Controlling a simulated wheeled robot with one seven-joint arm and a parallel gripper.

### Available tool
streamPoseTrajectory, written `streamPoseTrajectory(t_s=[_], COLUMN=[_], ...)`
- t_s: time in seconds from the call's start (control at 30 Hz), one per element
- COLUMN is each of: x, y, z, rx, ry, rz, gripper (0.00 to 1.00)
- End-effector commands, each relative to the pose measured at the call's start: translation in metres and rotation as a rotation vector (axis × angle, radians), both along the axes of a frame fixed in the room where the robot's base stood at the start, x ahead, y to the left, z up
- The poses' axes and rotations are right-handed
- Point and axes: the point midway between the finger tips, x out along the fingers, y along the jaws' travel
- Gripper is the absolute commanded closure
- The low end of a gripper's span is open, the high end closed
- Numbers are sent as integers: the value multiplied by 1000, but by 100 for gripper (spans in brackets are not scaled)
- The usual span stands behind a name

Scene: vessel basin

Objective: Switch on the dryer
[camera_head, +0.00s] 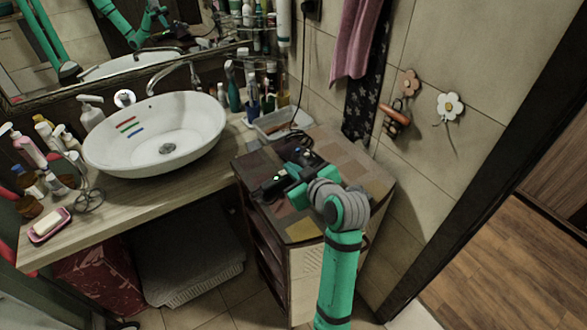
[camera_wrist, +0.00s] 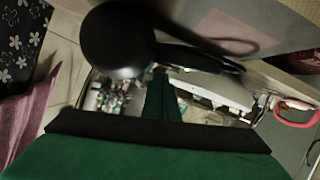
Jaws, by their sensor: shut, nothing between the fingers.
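The dryer (camera_wrist: 117,40) shows in the wrist view as a black rounded body, with a dark narrow part running to the right. In the head view a dark shape that seems to be the dryer (camera_head: 293,140) lies on the patchwork-topped cabinet (camera_head: 358,168), partly hidden by my arm's end. My gripper (camera_wrist: 160,76) is shut and empty, with its tips close to the dryer's body in the wrist view. I cannot tell whether they touch it. The dryer's switch cannot be made out.
A white basin (camera_head: 155,135) stands on the wooden counter (camera_head: 130,213) to the left, with bottles around it. A grey tray (camera_head: 270,124) sits behind the cabinet top. A black cord hangs from a wall socket (camera_head: 311,9). The tiled wall is close on the right.

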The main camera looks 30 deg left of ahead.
Motion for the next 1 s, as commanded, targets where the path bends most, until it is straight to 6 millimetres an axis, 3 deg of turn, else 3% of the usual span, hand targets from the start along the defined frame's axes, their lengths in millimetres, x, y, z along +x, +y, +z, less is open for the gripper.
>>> streamPoseTrajectory(t_s=[0.37,0.63,1.0], x=[-1,0,-31], y=[2,8,-55], z=[4,44,69], rx=[0,0,0], ry=[-2,-6,-2], rz=[2,2,-1], gripper=[100,100,100])
